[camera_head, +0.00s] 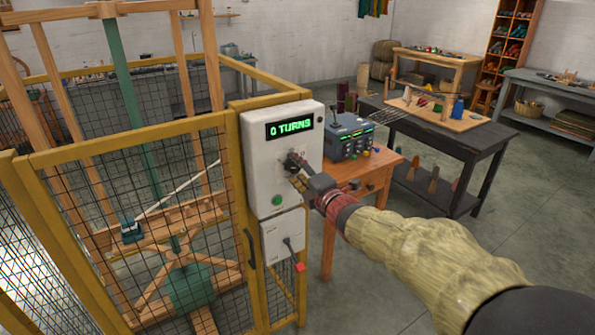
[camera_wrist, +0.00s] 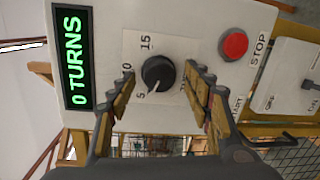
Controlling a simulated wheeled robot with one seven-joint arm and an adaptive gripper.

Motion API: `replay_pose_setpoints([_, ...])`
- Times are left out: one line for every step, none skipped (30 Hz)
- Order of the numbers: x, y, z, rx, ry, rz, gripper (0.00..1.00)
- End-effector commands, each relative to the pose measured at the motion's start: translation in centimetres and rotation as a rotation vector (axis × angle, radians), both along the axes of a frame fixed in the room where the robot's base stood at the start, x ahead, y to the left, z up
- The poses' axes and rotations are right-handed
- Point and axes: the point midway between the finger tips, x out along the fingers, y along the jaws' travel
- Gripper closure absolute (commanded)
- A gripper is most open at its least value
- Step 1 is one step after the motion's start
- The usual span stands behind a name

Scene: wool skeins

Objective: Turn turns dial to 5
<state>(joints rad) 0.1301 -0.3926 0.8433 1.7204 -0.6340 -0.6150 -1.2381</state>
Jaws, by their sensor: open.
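The turns dial (camera_wrist: 158,72) is a round black knob with a white pointer line, on a white control box (camera_head: 259,165). In the wrist view its line points down and to the left, near the printed 5; the exact setting is hard to tell. The numbers 10 and 15 also show around it. A green-lit display (camera_wrist: 72,58) reads 0 TURNS. My gripper (camera_wrist: 161,80) is open, its fingers on either side of the dial with visible gaps. In the head view my gripper (camera_head: 302,182) is in front of the box and partly hides the dial area.
A red STOP button (camera_wrist: 234,44) is beside the dial; a green button (camera_head: 277,200) is lower on the box. A smaller box (camera_head: 283,236) with a lever hangs below. A yellow-framed mesh fence (camera_head: 240,180) stands left, a wooden table with a grey device (camera_head: 348,138) behind right.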

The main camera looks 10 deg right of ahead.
Motion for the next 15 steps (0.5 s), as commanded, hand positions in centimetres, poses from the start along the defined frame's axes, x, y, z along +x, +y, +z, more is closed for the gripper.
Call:
replay_pose_setpoints([0.0, 0.0, 0.0, 0.0, -0.001, 0.0, 0.49])
replay_pose_setpoints([0.0, 0.0, 0.0, 0.0, -0.001, 0.0, 0.49])
replay_pose_setpoints([0.0, 0.0, 0.0, 0.0, -0.001, 0.0, 0.49])
replay_pose_setpoints([0.0, 0.0, 0.1, 0.0, -0.001, 0.0, 0.49])
replay_pose_setpoints([0.0, 0.0, 0.1, 0.0, -0.001, 0.0, 0.49])
replay_pose_setpoints([0.0, 0.0, 0.1, 0.0, -0.001, 0.0, 0.49])
replay_pose_setpoints([-0.1, 0.0, 0.1, 0.0, -0.001, -0.001, 0.49])
replay_pose_setpoints([-0.2, -0.1, 0.1, 0.0, -0.001, -0.001, 0.49])
replay_pose_setpoints([-0.4, -0.1, 0.1, 0.0, -0.002, -0.001, 0.49])
replay_pose_setpoints([-0.6, -0.2, 0.2, 0.0, -0.002, -0.001, 0.49])
replay_pose_setpoints([-0.8, -0.3, 0.2, 0.0, -0.002, -0.002, 0.49])
replay_pose_setpoints([-1.3, -0.4, 0.3, 0.001, -0.002, -0.002, 0.49])
replay_pose_setpoints([-1.7, -0.4, 0.3, 0.0, -0.002, -0.002, 0.49])
replay_pose_setpoints([-2.2, -0.5, 0.4, 0.001, -0.003, 0.0, 0.49])
replay_pose_setpoints([-2.9, -0.7, 0.4, 0.001, -0.003, -0.001, 0.49])
